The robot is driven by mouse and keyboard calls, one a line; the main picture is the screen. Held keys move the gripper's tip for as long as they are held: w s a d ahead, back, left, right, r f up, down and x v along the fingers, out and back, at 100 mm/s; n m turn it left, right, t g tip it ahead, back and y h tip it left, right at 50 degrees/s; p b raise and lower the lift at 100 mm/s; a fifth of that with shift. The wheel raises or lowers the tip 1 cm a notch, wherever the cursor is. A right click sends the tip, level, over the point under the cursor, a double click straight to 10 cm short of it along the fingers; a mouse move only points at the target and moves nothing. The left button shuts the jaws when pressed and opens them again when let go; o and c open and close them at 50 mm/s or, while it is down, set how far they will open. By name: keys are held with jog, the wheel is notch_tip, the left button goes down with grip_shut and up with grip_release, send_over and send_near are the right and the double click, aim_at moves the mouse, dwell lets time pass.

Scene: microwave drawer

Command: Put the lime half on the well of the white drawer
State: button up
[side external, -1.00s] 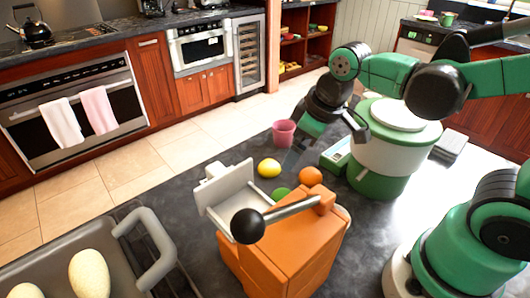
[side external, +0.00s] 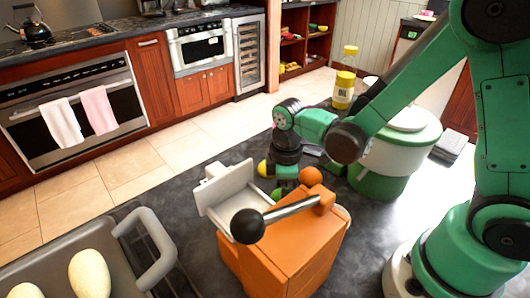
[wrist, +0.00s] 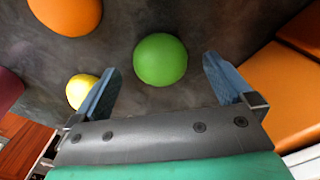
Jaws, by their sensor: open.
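The lime half (wrist: 160,60) is a round green dome on the dark countertop in the wrist view. My gripper (wrist: 161,68) is open, with its two blue fingertips to either side of the lime half and apart from it. In the side view my gripper (side external: 285,182) points down just behind the orange box, and only part of the lime half (side external: 277,194) shows beneath it. The white drawer (side external: 228,193) is pulled out of the orange microwave-like box (side external: 285,250), and its well looks empty where visible.
A yellow lemon (wrist: 80,91) lies just left of my left finger. An orange (wrist: 65,12) lies farther off; it shows behind the box in the side view (side external: 310,176). The box's black-knobbed lever (side external: 248,226) juts over the drawer. A grey tray (side external: 125,262) stands at left.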

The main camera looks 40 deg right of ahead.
jog(key=shift+f, duration=0.4)
jog(key=shift+c, duration=0.2)
jog(key=c, duration=1.4)
jog(key=shift+r, duration=0.1)
